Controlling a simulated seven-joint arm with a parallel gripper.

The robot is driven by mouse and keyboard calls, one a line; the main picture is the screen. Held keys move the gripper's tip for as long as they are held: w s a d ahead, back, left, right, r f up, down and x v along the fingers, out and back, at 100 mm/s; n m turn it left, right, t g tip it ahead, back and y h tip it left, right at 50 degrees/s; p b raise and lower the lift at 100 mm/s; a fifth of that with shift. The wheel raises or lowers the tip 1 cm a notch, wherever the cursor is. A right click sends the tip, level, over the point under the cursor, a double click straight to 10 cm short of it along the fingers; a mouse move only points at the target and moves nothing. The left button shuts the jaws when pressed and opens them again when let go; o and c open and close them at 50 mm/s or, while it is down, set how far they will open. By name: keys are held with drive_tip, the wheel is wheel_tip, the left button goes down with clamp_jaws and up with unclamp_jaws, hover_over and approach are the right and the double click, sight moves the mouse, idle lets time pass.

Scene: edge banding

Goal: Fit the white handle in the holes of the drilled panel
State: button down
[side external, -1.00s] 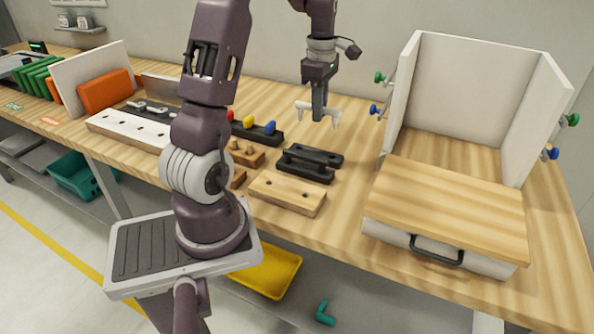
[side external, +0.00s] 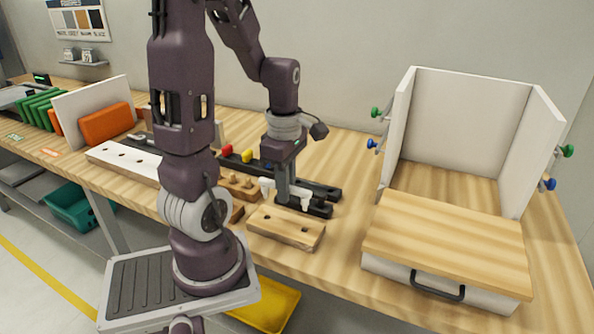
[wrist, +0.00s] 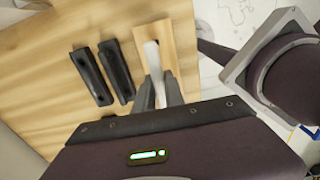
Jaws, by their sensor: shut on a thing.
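My gripper (side external: 283,193) is shut on the white handle (side external: 303,199), gripping its middle bar, with its legs pointing down. The light wooden drilled panel (side external: 287,231) lies flat on the bench, with two dark holes in its top. In the side view, the handle appears just above the panel's back edge. In the wrist view, the white handle (wrist: 152,60) overlaps the wooden panel (wrist: 171,35) and runs roughly along its length.
Black holders (side external: 319,209) lie close behind the panel and also show in the wrist view (wrist: 89,76). A wooden block with pegs (side external: 238,186) is to the left. A wood-topped drawer unit (side external: 445,240) stands at the right, with clear bench between it and the panel.

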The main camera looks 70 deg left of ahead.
hover_over(287, 224)
wheel_tip(287, 224, down, 4)
drive_tip(key=shift+s+a+f, duration=0.1)
drive_tip(key=shift+f, duration=0.35)
drive_tip(key=shift+f, duration=1.05)
idle(1.7)
drive_tip(key=c, duration=1.3)
unclamp_jaws()
drive_tip(key=shift+c, duration=0.2)
drive_tip(key=shift+r, duration=2.55)
